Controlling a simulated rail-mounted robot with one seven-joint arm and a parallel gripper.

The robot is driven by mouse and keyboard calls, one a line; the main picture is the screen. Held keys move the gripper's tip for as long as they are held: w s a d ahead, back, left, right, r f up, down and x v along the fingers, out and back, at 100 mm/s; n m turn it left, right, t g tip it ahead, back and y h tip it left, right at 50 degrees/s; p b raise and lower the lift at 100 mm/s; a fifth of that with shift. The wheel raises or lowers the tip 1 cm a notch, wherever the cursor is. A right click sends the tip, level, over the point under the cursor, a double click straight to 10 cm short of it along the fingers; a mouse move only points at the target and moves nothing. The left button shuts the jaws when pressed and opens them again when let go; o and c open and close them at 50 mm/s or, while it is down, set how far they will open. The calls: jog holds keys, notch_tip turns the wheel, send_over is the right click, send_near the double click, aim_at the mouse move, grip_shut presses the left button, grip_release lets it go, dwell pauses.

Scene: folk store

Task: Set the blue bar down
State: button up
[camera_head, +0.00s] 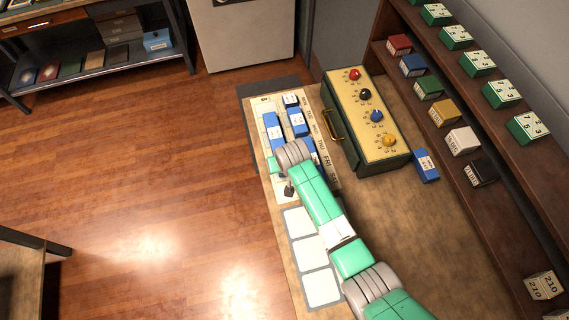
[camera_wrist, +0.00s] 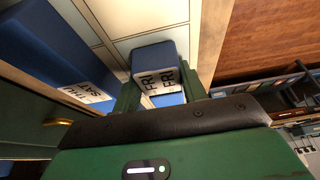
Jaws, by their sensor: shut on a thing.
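The blue bar in my gripper (camera_wrist: 163,92) has a white end marked FRI (camera_wrist: 155,62). The green fingers stand on both sides of it, over the pale panels of the board. In the head view my gripper is mostly hidden by my wrist. The blue bar (camera_head: 271,128) along the board's left edge, just beyond my wrist, seems to be the held one. I cannot tell whether it touches the board. A second blue bar, marked THU and SAT (camera_wrist: 58,45), lies to the left in the wrist view.
The day board (camera_head: 268,198) carries more blue bars (camera_head: 297,122) in its upper part and blank white panels (camera_head: 307,252) below. A green box with coloured knobs (camera_head: 366,115) stands right of it. Another blue bar (camera_head: 426,166) lies beside the box. Shelves with coloured blocks (camera_head: 428,87) line the right.

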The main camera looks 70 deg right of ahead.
jog(key=shift+f, duration=0.1)
jog(key=shift+f, duration=0.15)
jog(key=o, duration=1)
jog(key=shift+c, duration=0.2)
jog(key=p+v, duration=0.2)
jog(key=v, duration=1)
jog(key=shift+r, duration=0.25)
